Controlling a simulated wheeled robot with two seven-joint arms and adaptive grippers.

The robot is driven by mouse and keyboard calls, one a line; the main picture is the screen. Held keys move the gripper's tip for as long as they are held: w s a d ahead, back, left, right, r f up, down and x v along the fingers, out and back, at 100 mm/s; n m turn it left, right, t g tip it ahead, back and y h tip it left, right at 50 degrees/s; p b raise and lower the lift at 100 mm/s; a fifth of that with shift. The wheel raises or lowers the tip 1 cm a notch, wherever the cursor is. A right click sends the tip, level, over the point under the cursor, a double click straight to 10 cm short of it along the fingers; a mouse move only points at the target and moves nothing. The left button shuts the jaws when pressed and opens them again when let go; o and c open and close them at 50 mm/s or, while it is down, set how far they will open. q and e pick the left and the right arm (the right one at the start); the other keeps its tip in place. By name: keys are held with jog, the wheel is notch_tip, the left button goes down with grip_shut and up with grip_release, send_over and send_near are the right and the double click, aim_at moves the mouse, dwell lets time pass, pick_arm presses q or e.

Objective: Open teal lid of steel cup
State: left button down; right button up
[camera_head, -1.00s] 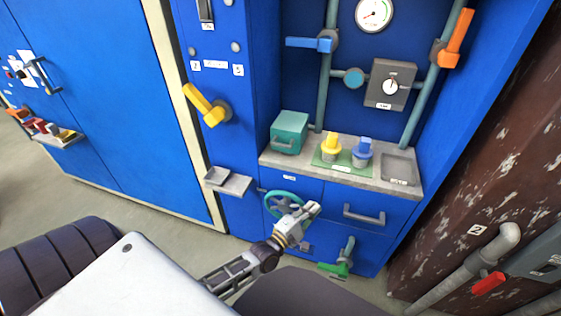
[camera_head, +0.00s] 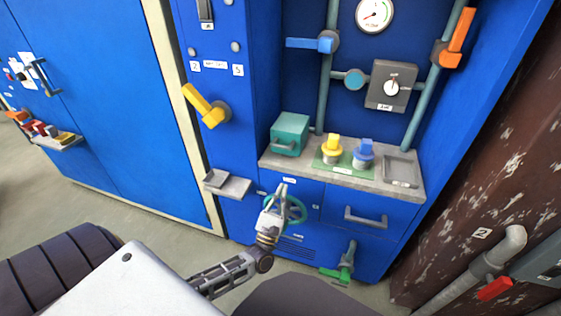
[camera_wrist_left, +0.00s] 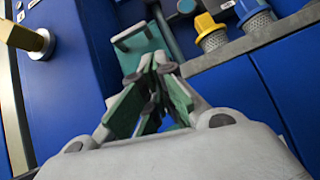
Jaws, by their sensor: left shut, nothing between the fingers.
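A teal box-shaped cover (camera_head: 290,133) with a front handle sits at the left of the grey counter, closed in appearance. It also shows in the left wrist view (camera_wrist_left: 135,38), beyond the fingers. No steel cup shows under or in it. My left gripper (camera_head: 283,187) is shut and empty, pointing up in front of the cabinet, below the counter's front edge. Its fingertips (camera_wrist_left: 150,65) meet in the left wrist view, and appear apart from the teal cover. My right gripper is not in view.
A yellow-topped steel cup (camera_head: 332,148) and a blue-topped one (camera_head: 363,153) stand on a green mat right of the teal cover. A teal handwheel (camera_head: 299,210) is partly behind my left gripper. A small grey shelf (camera_head: 233,187) juts out at left.

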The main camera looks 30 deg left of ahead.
pick_arm(q)
jog(key=shift+s+a+r+n+y, duration=0.15)
jog(key=shift+s+a+n+y, duration=0.2)
jog(key=shift+a+n+y, duration=0.45)
jog(key=shift+s+a+r+n+y, duration=0.15)
jog(key=shift+s+a+n+y, duration=0.25)
jog(key=shift+n+y, duration=0.65)
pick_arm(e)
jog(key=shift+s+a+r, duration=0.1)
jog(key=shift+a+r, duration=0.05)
pick_arm(q)
jog(key=shift+w, duration=0.15)
send_near(289, 136)
jog(key=w+a, duration=0.2)
jog(key=shift+r+b, duration=0.35)
jog(key=shift+b, duration=0.05)
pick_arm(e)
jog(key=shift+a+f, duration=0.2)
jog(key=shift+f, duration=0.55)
pick_arm(q)
jog(key=shift+r+h+p, duration=0.25)
jog(key=shift+h+p, duration=0.2)
jog(key=shift+p, duration=0.05)
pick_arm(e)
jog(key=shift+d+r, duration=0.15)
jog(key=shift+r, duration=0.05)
pick_arm(q)
jog(key=shift+r, duration=0.1)
